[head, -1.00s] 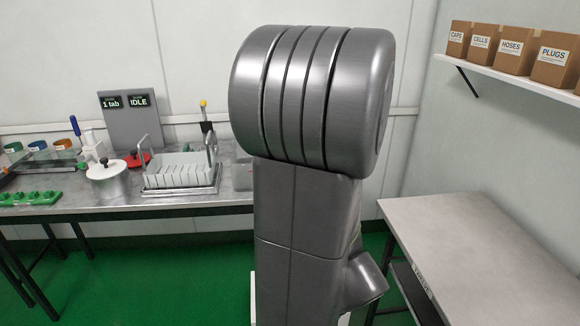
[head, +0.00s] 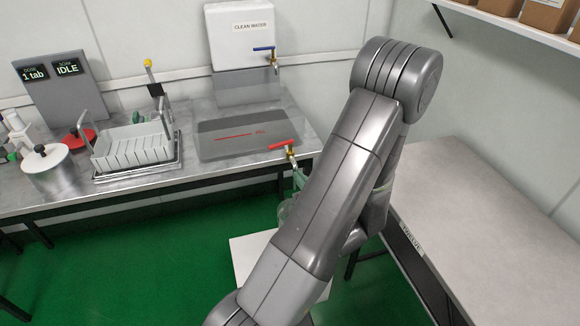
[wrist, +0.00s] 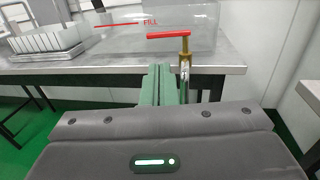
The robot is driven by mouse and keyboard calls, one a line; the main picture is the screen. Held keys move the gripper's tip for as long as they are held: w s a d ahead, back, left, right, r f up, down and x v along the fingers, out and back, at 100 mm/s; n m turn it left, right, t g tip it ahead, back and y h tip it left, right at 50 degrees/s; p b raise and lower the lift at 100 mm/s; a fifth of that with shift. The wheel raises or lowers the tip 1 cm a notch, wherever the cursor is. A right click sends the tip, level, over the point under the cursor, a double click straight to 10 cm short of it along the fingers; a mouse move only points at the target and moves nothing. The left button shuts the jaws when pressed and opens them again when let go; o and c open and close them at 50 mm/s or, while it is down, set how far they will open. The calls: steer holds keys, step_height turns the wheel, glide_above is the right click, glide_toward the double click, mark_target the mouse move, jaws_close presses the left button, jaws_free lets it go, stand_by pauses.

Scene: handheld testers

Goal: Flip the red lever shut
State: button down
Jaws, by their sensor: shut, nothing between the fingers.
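The red lever (head: 282,146) sits on top of a brass tap (head: 291,153) at the front edge of the steel bench, by a grey see-through tank (head: 235,140). The lever lies roughly level and points left from the tap. In the wrist view the lever (wrist: 168,35) is ahead and above my fingertips, with the brass tap (wrist: 184,50) just right of them. In the head view my arm hides most of the gripper. I cannot tell whether the fingertips touch the tap.
A white dish rack (head: 133,150) and a lidded pot (head: 45,165) stand left on the bench. A clean-water tank with a blue-handled tap (head: 263,49) is behind. A pale table (head: 470,190) stands at right. The green floor before the bench is mostly open.

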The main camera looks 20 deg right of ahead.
mark_target(275, 146)
steer(key=w+a, duration=0.1)
steer(key=w, duration=0.3)
steer(key=w+a+p, duration=0.1)
steer(key=w, duration=0.7)
steer(key=shift+w+a+p, duration=0.3)
steer(key=shift+a, duration=0.1)
steer(key=b, duration=0.1)
steer(key=w+b, duration=0.1)
steer(key=shift+w+a+r+b, duration=0.15)
steer(key=shift+a+r+b, duration=0.1)
steer(key=shift+a+b, duration=0.05)
